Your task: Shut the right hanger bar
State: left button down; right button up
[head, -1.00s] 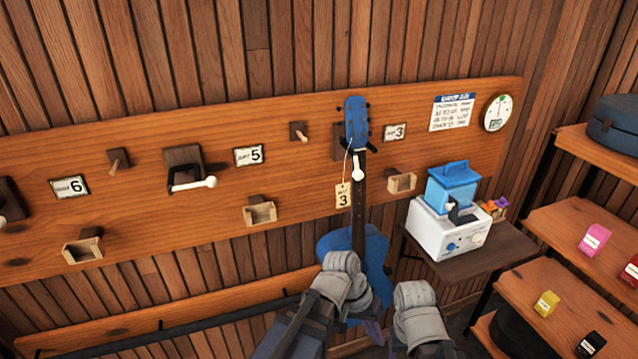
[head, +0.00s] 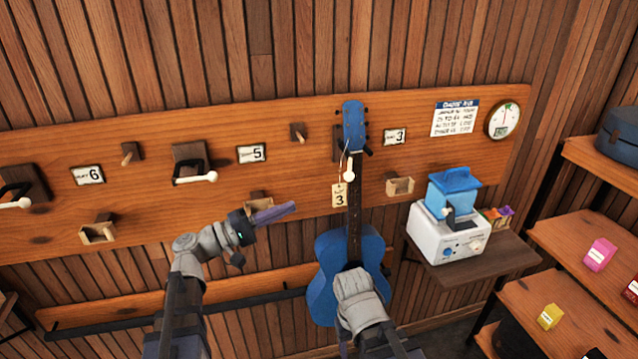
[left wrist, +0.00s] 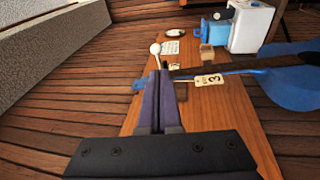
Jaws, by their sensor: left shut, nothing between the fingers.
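The right hanger bar (head: 349,173), pale with a white ball end, is at the slot 3 hanger. It looks short and points toward me and down in the head view, not sideways like the slot 5 bar. Its ball (left wrist: 155,48) shows just beyond my fingertips in the left wrist view. A blue ukulele (head: 330,262) hangs there, its headstock above the hook and a "3" tag on it. My left gripper (head: 291,208) is shut and empty, left of the ukulele neck and apart from the bar. My right arm's wrist is before the ukulele body; its fingers are hidden.
Hangers for slot 5 (head: 190,165) and slot 6 (head: 18,192) are on the board to the left. Small wooden boxes and pegs stick out from the board. A white machine with a blue top (head: 448,235) stands on a right shelf.

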pick_arm(q)
jog(key=p, duration=0.3)
send_near(350, 167)
jog(key=d, duration=0.5)
jog(key=shift+s+a+r+t, duration=0.15)
jog(key=shift+s+a+t, duration=0.15)
jog(key=shift+s, duration=0.1)
pick_arm(e)
notch_tip(350, 167, up, 3)
jog(key=shift+a+f, duration=0.1)
jog(key=shift+f, duration=0.05)
pick_arm(q)
jog(key=shift+d, duration=0.15)
